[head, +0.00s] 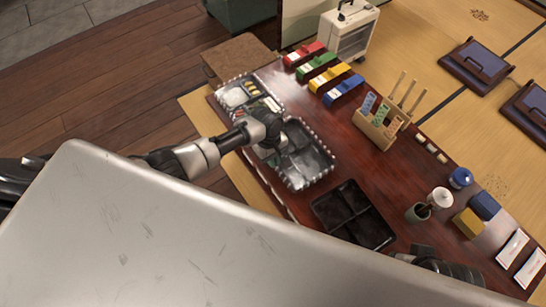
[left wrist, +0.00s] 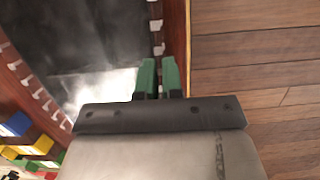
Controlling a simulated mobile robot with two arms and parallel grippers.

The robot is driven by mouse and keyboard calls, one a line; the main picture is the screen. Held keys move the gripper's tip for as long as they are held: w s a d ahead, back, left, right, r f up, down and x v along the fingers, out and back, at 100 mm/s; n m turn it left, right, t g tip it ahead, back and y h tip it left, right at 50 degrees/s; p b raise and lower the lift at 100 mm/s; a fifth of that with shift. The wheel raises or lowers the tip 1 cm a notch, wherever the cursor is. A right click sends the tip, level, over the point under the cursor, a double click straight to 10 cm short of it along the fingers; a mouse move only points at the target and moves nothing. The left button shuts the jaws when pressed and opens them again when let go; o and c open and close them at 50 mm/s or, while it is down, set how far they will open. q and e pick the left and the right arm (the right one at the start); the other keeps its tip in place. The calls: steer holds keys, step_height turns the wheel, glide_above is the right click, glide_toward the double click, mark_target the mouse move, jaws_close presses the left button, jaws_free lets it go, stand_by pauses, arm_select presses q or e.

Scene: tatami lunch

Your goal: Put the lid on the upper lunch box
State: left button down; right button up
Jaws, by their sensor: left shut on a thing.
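A clear, glossy lid (head: 312,166) with a white dashed rim shows over dark compartments in the middle of the table's left edge. My left gripper (head: 268,146) is at its left edge. In the left wrist view my left gripper's green fingers (left wrist: 159,78) are close together on the lid's rim, and the lid (left wrist: 90,45) spreads out to their left. The upper lunch box (head: 240,94) stands just beyond, at the far left end, with white and colourful food in it. The height of the lid is unclear. My right arm shows at the lower right; its fingertips cannot be made out.
An empty black divided box (head: 352,214) stands nearer me. Red, green, yellow and blue holders (head: 343,90) line the far edge, beside a wooden rack (head: 384,124) with sticks. A jar and small packets stand at the right. The table's middle strip is clear.

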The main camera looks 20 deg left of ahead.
stand_by(0.3)
arm_select(q)
steer(key=c, duration=0.6)
jaws_free()
steer(key=shift+c, duration=0.2)
steer(key=shift+r, duration=0.1)
